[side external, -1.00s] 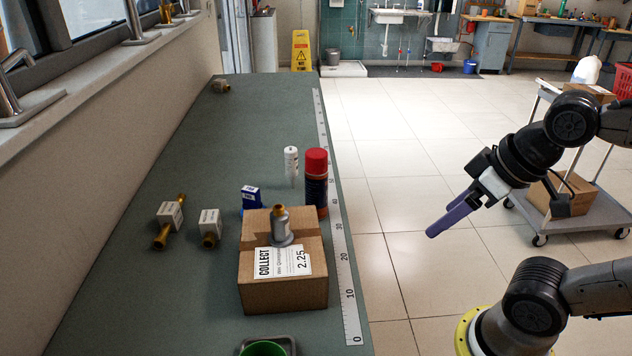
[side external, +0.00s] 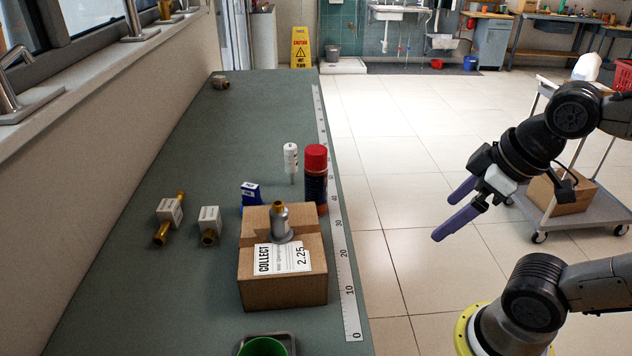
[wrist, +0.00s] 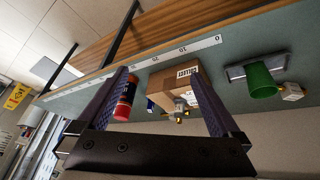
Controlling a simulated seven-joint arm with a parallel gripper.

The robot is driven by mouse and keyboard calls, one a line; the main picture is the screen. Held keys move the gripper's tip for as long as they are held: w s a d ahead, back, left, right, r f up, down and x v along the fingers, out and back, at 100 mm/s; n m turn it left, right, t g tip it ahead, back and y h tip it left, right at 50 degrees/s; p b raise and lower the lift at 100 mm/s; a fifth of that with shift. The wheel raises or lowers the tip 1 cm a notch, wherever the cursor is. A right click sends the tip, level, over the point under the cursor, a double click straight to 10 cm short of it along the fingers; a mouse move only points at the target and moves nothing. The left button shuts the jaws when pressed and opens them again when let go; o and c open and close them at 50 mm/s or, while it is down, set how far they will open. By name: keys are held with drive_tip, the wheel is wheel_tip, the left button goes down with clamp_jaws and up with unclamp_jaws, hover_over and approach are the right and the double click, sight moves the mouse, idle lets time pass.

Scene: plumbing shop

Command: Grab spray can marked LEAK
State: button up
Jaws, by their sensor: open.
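A spray can (side external: 316,188) with a red cap and dark body stands upright on the bench, behind the cardboard box at the ruler edge. Its lower part is hidden by the box, and I cannot read a LEAK mark. It also shows in the wrist view (wrist: 125,98), beside the left finger. My gripper (side external: 450,216) has purple fingers spread apart and empty. It is over the floor to the right of the bench, well clear of the can. The fingers also frame the wrist view (wrist: 158,76).
A cardboard box (side external: 282,284) marked COLLECT carries a grey, brass-topped fitting (side external: 280,226). A white tube (side external: 291,158) and a blue box (side external: 250,194) stand near the can. Tagged brass fittings (side external: 169,213) lie left. A green cup (side external: 263,347) sits in front. The far bench is mostly clear.

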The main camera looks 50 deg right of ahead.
drive_tip(key=w+r+n, duration=0.4)
drive_tip(key=r+n, duration=0.1)
drive_tip(key=r, duration=0.3)
drive_tip(key=w+d+r+n+g, duration=0.15)
drive_tip(key=w+r+n, duration=0.4)
drive_tip(key=w, duration=0.55)
drive_tip(key=n+g, duration=0.3)
hover_over(315, 151)
wheel_tip(315, 151, down, 8)
drive_tip(key=shift+g, duration=0.35)
wheel_tip(315, 151, down, 10)
drive_tip(key=shift+f, duration=0.25)
drive_tip(key=shift+w+d+f, duration=0.1)
drive_tip(key=shift+d+f, duration=0.05)
drive_tip(key=shift+f, duration=0.85)
drive_tip(key=shift+w+d+f, duration=0.1)
drive_tip(key=shift+d+f, duration=0.05)
drive_tip(key=shift+f, duration=0.9)
drive_tip(key=shift+w+d+f, duration=0.1)
drive_tip(key=shift+d+f, duration=0.05)
drive_tip(key=shift+f, duration=0.85)
drive_tip(key=shift+r, duration=0.1)
clamp_jaws()
